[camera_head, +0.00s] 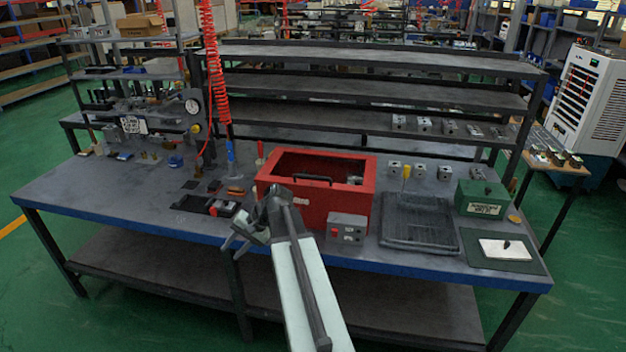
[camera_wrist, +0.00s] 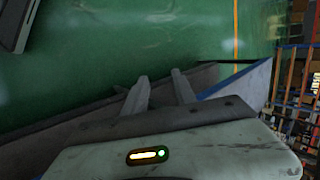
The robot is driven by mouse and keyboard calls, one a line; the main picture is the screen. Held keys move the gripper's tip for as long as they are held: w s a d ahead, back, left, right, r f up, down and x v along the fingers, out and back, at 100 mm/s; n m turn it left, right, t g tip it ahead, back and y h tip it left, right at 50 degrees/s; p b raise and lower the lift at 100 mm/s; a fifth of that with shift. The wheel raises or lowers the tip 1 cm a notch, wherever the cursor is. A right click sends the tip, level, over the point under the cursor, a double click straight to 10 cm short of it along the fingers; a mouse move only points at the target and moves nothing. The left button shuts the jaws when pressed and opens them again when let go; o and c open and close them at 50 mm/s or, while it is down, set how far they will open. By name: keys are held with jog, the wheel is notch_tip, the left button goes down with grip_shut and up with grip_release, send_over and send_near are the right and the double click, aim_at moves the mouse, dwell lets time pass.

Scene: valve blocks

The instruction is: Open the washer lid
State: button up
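The washer is a red box (camera_head: 336,206) on the workbench, with a red-framed top (camera_head: 364,168) around a dark panel or opening. I cannot tell which it is. A black handle (camera_head: 313,178) runs along the front edge of the top. A grey control box (camera_head: 347,228) sits at its front right. My gripper (camera_head: 238,234) is at the bench's front edge, left of and in front of the washer, apart from the handle. In the wrist view my gripper's fingers (camera_wrist: 161,92) are spread with nothing between them; the washer is not seen there. My arm hides part of the washer's front.
The workbench (camera_head: 110,200) holds a black tray (camera_head: 418,224) and a green box (camera_head: 482,198) to the right. Dark tools with a red part (camera_head: 222,208) lie left of the washer. A red coiled hose (camera_head: 212,70) hangs behind. Shelves (camera_head: 370,95) rise at the back.

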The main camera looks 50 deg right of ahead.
jog(key=s+d+r+m+t, duration=0.1)
jog(key=d+r+m+t, duration=0.2)
jog(key=d, duration=0.7)
jog(key=s+d+r+m+t, duration=0.1)
jog(key=d+r+m+t, duration=0.15)
jog(key=d, duration=0.75)
jog(key=m+t+h, duration=0.3)
jog(key=m+t, duration=0.2)
jog(key=m, duration=0.1)
send_near(316, 177)
jog(key=w, duration=0.3)
jog(key=shift+g, duration=0.25)
jog(key=x, duration=0.2)
jog(key=b+x, duration=0.1)
jog(key=x, duration=0.2)
jog(key=b+x, duration=0.1)
jog(key=x, duration=0.2)
jog(key=shift+a+f, duration=0.15)
jog(key=shift+a, duration=0.1)
jog(key=shift+s, duration=0.1)
grip_shut()
jog(key=shift+y, duration=0.4)
jog(key=shift+f, duration=0.1)
